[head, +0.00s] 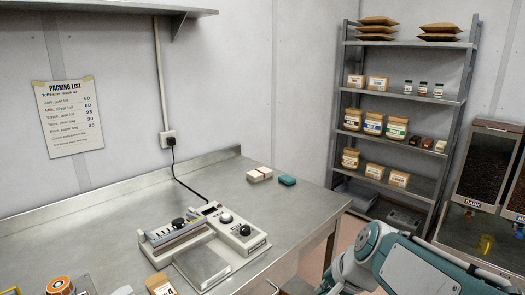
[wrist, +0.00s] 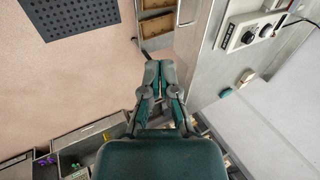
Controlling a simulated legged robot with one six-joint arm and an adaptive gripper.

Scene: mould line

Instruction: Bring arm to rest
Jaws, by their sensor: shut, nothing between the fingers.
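In the wrist view my gripper (wrist: 160,78) is shut and empty, its two teal fingers together. It hangs above the floor beside the steel bench, touching nothing that I can see. In the head view my teal and grey arm (head: 395,262) shows at the lower right, off the bench's right end. The fingers do not show in the head view.
A shelf rack (head: 403,102) with jars and packets stands at the back right, beside dark-filled dispensers (head: 487,165). Floor (wrist: 80,85) is clear left of my gripper.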

